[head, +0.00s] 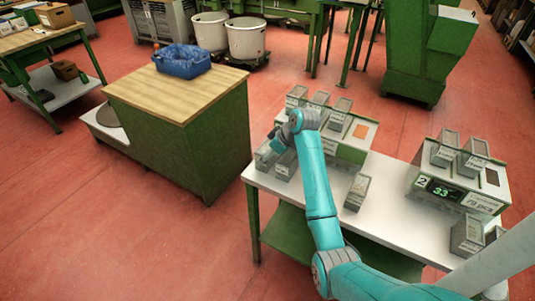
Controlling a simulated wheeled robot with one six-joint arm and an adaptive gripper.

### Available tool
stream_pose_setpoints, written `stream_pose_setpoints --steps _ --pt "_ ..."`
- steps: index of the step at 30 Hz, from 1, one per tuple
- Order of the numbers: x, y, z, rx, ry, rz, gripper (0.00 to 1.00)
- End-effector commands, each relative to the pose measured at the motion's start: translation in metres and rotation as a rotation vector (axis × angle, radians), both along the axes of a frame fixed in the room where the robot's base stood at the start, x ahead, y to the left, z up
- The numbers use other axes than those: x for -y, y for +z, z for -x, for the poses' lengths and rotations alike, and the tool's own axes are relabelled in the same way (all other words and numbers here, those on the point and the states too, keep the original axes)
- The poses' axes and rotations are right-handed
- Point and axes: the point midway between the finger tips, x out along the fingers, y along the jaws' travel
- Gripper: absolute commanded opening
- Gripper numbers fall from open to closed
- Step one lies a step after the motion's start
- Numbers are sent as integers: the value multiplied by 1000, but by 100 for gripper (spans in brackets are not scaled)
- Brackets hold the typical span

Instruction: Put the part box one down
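Several grey label-fronted part boxes are in the head view; I cannot read which is number one. My gripper (276,146) is at the left end of the white table (393,222), small and partly hidden by my wrist. A grey box (264,157) is right at its fingers, near the table's left edge. I cannot tell whether the fingers are closed on it or whether it touches the table. Another grey box (286,166) stands just right of it. A lone grey box (357,192) stands on the table, right of my arm.
A green-and-white machine (352,150) with boxes on top stands behind my arm. A second machine (462,190), marked 2, with a display reading 33, stands to the right. A wooden-topped green cabinet (170,100) with a blue crate (181,62) is at left, across a floor gap.

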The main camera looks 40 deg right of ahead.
Motion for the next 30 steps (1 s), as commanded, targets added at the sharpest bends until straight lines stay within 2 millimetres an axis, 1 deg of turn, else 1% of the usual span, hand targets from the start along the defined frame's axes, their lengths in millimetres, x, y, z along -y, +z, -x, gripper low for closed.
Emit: stream_pose_setpoints --steps 5,12,18,21,24,30 --pt "4 16 8 3 -1 2 100" --pt "13 56 32 4 -1 3 100" --pt "19 84 50 3 0 1 100" --pt "21 94 56 3 -1 2 100" --pt "22 100 59 2 -1 1 100" --pt "22 102 61 1 -1 0 100"
